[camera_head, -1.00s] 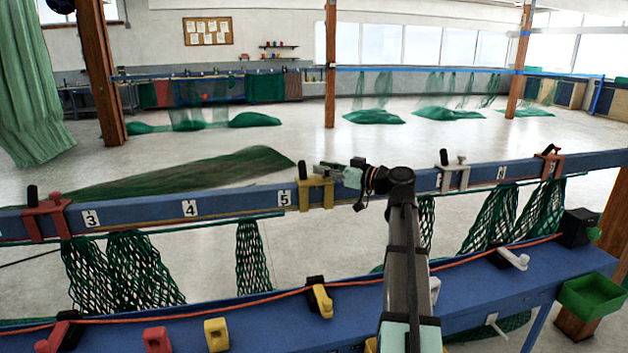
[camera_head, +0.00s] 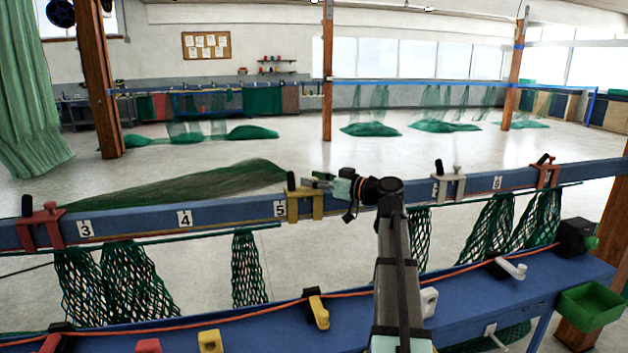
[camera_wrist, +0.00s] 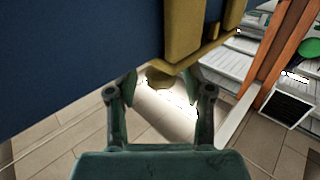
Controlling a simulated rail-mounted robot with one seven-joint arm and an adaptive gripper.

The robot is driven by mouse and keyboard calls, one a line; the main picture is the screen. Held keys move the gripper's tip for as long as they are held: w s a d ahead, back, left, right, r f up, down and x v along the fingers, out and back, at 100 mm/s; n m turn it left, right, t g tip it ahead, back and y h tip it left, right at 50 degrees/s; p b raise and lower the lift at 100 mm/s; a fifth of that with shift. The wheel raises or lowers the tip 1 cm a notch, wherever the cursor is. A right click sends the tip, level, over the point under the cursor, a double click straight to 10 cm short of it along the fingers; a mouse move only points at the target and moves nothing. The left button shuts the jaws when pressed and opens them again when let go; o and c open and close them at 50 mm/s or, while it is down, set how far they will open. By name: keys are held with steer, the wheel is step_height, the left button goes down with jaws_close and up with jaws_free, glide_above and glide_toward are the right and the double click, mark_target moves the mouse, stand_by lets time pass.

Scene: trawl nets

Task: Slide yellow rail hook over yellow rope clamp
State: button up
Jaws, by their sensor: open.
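The yellow rail hook (camera_head: 304,206) hangs over the blue rail just right of the number 5, with a black handle at its left end. My gripper (camera_head: 318,181) is at the top right of the hook. In the wrist view my gripper (camera_wrist: 156,88) is open, and the hook's yellow body (camera_wrist: 184,35) fills the top middle. Its round yellow knob (camera_wrist: 160,78) shows between the fingers; I cannot tell whether they touch it. The yellow rope clamp (camera_head: 317,311), with a black part, sits on the front blue bench by the orange rope.
Other hooks sit on the rail: red (camera_head: 41,229) at left, white (camera_head: 451,187) and red (camera_head: 545,175) at right. Green nets hang below. A loose yellow block (camera_head: 210,341) and a white clamp (camera_head: 510,268) are on the bench. A green bin (camera_head: 591,305) is at right.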

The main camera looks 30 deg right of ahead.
steer(key=v, duration=1.2)
steer(key=shift+r, duration=0.1)
